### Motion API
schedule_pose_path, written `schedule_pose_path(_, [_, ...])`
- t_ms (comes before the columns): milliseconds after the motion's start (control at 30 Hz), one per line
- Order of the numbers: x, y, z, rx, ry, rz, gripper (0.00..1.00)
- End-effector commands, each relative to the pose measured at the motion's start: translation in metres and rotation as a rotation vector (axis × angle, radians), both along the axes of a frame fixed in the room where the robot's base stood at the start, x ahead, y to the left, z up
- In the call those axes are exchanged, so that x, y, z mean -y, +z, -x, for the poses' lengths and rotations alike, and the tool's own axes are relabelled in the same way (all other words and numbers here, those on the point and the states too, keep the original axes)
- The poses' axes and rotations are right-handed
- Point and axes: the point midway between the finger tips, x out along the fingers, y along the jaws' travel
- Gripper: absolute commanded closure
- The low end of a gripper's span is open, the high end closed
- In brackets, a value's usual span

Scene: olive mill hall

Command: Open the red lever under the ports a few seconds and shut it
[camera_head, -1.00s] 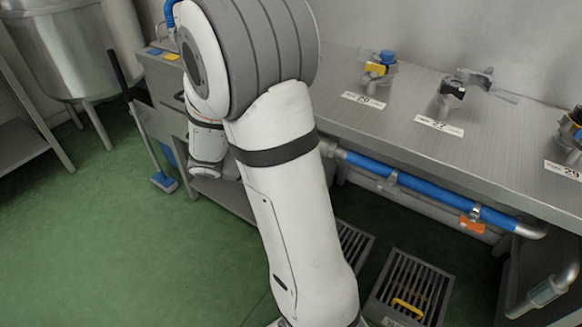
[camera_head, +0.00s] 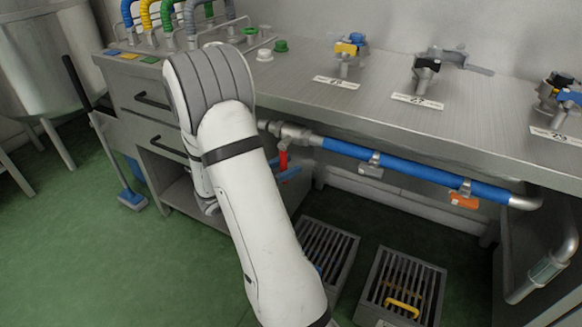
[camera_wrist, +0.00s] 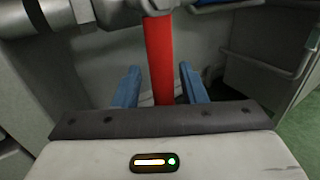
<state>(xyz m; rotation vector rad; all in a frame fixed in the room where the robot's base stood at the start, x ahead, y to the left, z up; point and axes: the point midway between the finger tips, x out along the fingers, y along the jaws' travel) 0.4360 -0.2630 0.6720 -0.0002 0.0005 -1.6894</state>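The red lever (camera_head: 283,160) hangs down at the left end of the blue pipe (camera_head: 400,168) below the counter's front edge. It also shows as a red upright bar in the wrist view (camera_wrist: 158,55). My gripper (camera_wrist: 160,82) is open, with one blue finger on each side of the lever and a gap visible on both sides. In the head view my gripper (camera_head: 284,174) is partly hidden by my arm, beside the lever's lower end. Ports with number labels, such as a silver port (camera_head: 427,68), stand on the counter above.
The steel counter (camera_head: 380,105) overhangs the pipe. An orange tag or handle (camera_head: 464,201) hangs from the pipe's right part. Two floor grates (camera_head: 330,250) lie below, one with a yellow handle (camera_head: 402,308).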

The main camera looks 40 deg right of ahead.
Motion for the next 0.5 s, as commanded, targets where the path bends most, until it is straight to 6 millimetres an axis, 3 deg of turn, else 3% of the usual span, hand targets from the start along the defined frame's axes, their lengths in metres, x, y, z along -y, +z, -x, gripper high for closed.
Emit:
schedule_pose_path(367, [0.0077, 0.0006, 0.0011, 0.0, 0.0, 0.0, 0.62])
schedule_pose_path(500, [0.0074, 0.0005, 0.001, 0.0, 0.001, 0.0, 0.73])
